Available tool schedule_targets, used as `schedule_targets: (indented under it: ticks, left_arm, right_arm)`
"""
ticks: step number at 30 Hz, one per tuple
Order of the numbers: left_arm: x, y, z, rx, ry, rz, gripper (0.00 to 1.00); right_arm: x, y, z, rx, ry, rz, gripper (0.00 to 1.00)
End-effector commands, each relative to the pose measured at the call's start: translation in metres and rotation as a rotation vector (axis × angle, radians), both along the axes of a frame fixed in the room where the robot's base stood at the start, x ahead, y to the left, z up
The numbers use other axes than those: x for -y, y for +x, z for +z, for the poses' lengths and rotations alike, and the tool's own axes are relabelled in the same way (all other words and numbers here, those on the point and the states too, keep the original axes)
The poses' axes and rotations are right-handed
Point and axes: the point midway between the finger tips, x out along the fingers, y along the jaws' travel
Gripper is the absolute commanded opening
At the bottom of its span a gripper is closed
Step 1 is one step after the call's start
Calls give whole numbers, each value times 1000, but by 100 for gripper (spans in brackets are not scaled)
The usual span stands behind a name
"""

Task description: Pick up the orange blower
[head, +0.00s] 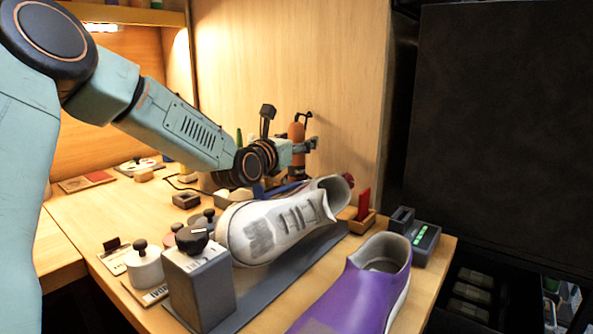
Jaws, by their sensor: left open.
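The orange blower (297,133) stands upright at the back of the wooden table, close to the wooden wall panel, with a dark hooked top. My left gripper (290,127) reaches in from the left with its fingers spread. It is open and empty. My right gripper is not in view.
A dirty white sneaker (283,222) rests on a dark grey stand in front of the gripper. A purple shoe (362,292) is nearer, at right. A grey box with a black knob (200,285), lidded jars and a red item in a wooden holder (364,205) crowd the table.

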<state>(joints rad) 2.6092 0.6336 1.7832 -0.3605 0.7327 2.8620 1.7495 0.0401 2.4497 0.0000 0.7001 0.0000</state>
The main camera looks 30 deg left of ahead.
Motion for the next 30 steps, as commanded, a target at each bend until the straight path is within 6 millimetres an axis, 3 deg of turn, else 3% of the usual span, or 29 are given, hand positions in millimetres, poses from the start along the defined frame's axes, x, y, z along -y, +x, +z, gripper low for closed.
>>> schedule_targets:
  ticks: [9, 30]
  left_arm:
    - [0, 4, 0, -1, 0, 0, 64]
    - [0, 3, 0, -1, -1, 0, 4]
  right_arm:
    - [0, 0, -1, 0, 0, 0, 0]
    - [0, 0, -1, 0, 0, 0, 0]
